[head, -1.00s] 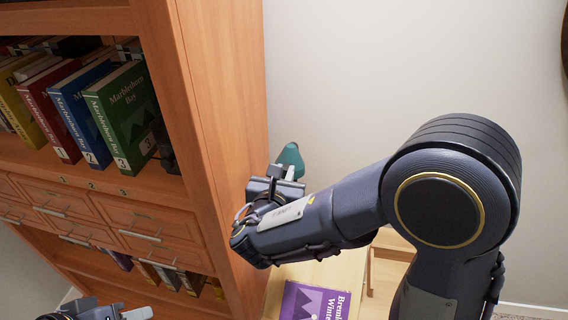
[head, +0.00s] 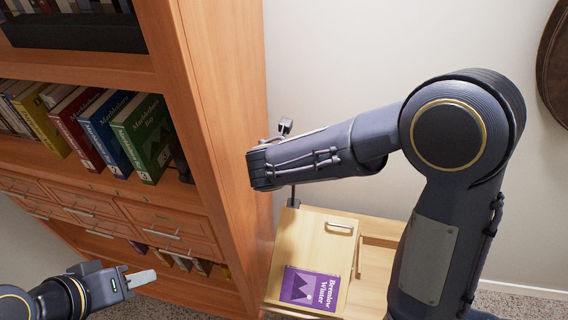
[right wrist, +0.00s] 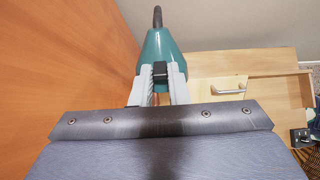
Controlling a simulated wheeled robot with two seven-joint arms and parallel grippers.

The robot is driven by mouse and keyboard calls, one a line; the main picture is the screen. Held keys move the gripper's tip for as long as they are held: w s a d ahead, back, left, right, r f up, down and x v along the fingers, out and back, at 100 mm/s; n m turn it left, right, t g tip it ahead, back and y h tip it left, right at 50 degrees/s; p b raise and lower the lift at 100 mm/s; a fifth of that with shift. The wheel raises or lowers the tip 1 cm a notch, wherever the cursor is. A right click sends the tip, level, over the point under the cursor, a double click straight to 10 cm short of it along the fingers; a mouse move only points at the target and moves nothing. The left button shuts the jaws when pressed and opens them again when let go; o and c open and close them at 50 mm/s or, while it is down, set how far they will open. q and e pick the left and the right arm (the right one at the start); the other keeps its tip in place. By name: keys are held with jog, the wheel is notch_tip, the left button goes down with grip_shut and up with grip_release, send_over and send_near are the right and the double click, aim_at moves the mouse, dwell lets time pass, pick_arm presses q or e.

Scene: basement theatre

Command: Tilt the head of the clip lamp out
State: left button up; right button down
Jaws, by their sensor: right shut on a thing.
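The clip lamp's teal, tapered head (right wrist: 168,52) shows in the right wrist view, with a dark stem (right wrist: 157,16) at its far end. My right gripper (right wrist: 161,75) is shut on it, one pale finger on each side. In the head view the lamp head is hidden behind my right arm, and a thin dark post (head: 292,196), likely the lamp's, shows below the arm above the wooden top. My left gripper (head: 141,278) is low at the left, away from the lamp; its finger spacing is unclear.
A wooden bookcase (head: 215,150) with books and drawers stands close to the left of my right gripper. A purple book (head: 312,287) lies on the small wooden desk (head: 310,235) below. A plain wall is behind. Free air lies to the right of the desk.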

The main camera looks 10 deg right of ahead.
dwell(0.4)
jog(key=c, duration=1.4)
grip_release()
jog(key=shift+r, duration=0.1)
jog(key=v, duration=0.7)
jog(key=shift+s+r+b, duration=0.25)
jog(key=shift+r+b, duration=0.05)
jog(key=shift+b, duration=0.1)
